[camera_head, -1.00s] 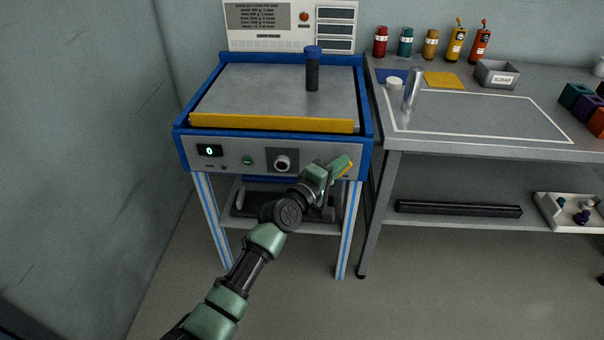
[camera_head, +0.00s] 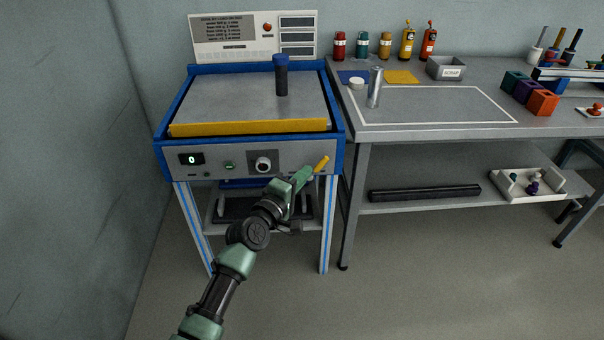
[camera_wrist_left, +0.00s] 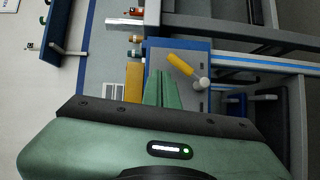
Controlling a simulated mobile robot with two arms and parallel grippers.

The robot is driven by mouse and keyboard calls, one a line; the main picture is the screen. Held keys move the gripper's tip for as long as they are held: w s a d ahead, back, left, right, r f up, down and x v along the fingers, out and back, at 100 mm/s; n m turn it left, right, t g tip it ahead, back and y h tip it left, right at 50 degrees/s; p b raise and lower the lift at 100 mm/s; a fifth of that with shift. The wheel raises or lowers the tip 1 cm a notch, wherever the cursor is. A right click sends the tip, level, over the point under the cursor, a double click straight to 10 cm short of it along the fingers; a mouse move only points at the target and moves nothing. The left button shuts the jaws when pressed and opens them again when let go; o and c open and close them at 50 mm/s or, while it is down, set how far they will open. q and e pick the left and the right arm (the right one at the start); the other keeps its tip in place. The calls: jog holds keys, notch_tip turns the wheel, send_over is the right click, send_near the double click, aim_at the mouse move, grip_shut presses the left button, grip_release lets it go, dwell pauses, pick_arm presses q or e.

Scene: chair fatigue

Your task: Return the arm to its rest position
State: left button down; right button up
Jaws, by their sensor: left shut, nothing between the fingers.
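My left arm reaches in from the bottom of the head view. Its green left gripper (camera_head: 306,176) is in front of the right part of the machine's front panel. The fingers are together with nothing between them, as the left wrist view (camera_wrist_left: 163,76) also shows. A yellow handle (camera_head: 322,163) shows just beyond the fingertips. In the left wrist view the yellow handle (camera_wrist_left: 180,64) has a pale round end and looks apart from the fingers. My right gripper is not in view.
The blue-framed machine (camera_head: 337,140) has a yellow front bar (camera_head: 248,128) and a dark blue-capped cylinder (camera_head: 281,78) on top. A grey bench (camera_head: 450,132) to its right holds a metal cylinder (camera_head: 374,88), bottles and a scrap bin (camera_head: 446,68). Open floor lies in front.

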pick_arm(q)
jog(key=s+a+f+m+g+y+p, duration=0.1)
jog(key=s+a+f+y+p, duration=0.15)
jog(key=f, duration=0.55)
jog(key=s+a+f+m+g+y+p, duration=0.1)
jog(key=s+a+f+g+p, duration=0.15)
jog(key=f, duration=0.65)
jog(key=s+a+f+m+g+y+p, duration=0.1)
jog(key=s+a+f+m+g+p, duration=0.1)
jog(key=s+a+f, duration=0.5)
jog(key=s+a+f+m+g+y+p, duration=0.1)
jog(key=s+a+f+m+y, duration=0.1)
jog(key=s+f, duration=0.8)
jog(key=s+a+f+m+g+y+p, duration=0.1)
jog(key=s+a+f+m+g+p, duration=0.1)
jog(key=s, duration=1.1)
jog(key=s+a+f+m+g+y+p, duration=0.1)
jog(key=s+a+f, duration=0.3)
jog(key=s, duration=0.9)
jog(key=s+a+f+m+g+y+p, duration=0.1)
jog(key=s+a+f+m+g+p, duration=0.2)
jog(key=s+a, duration=0.5)
jog(key=s+m+g, duration=0.1)
jog(key=s, duration=0.4)
jog(key=shift+f, duration=0.2)
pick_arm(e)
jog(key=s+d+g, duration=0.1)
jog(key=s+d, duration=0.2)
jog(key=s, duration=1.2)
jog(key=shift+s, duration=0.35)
